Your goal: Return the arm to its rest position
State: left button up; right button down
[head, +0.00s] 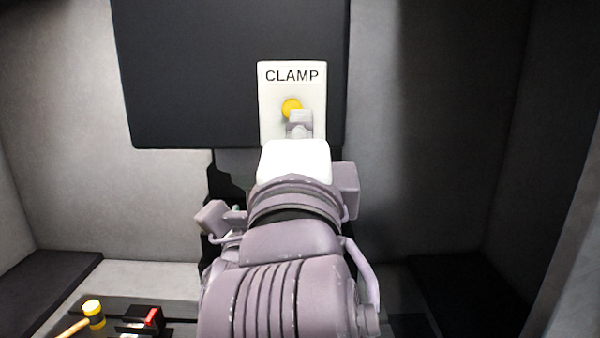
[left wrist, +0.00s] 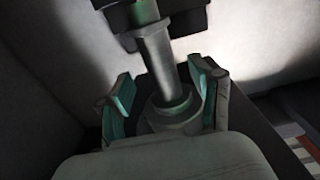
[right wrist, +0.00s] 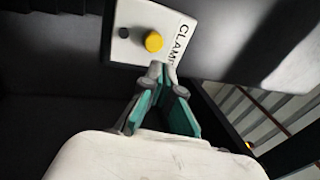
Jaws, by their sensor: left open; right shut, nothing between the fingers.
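My right arm rises up the middle of the head view, and its gripper (head: 300,118) is in front of the white CLAMP panel (head: 292,73). It overlaps the lower right of the yellow button (head: 291,105). In the right wrist view the right gripper (right wrist: 163,76) is shut and empty, its tips just below the yellow button (right wrist: 153,41); I cannot tell whether they touch the panel. In the left wrist view my left gripper (left wrist: 160,78) is open, with a grey metal post (left wrist: 157,55) showing between its fingers. The left gripper is not seen in the head view.
A dark board (head: 185,75) stands behind the CLAMP panel, and grey walls close in on both sides. A yellow-headed mallet (head: 94,314) and a black item with a red part (head: 146,321) lie at the lower left. The space right of my arm looks clear.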

pick_arm(q)
jog(key=w, duration=0.3)
jog(key=shift+w, duration=0.55)
jog(key=shift+s, duration=0.1)
pick_arm(e)
jog(key=shift+w+a+r+y, duration=0.1)
jog(key=shift+w+a+y, duration=0.15)
jog(key=shift+w, duration=0.25)
jog(key=shift+w+a+r+y, duration=0.1)
jog(key=shift+w+a+y, duration=0.05)
jog(key=shift+w+a, duration=0.3)
jog(key=shift+w+d, duration=0.1)
jog(key=shift+d, duration=0.05)
pick_arm(q)
jog(key=shift+f, duration=0.1)
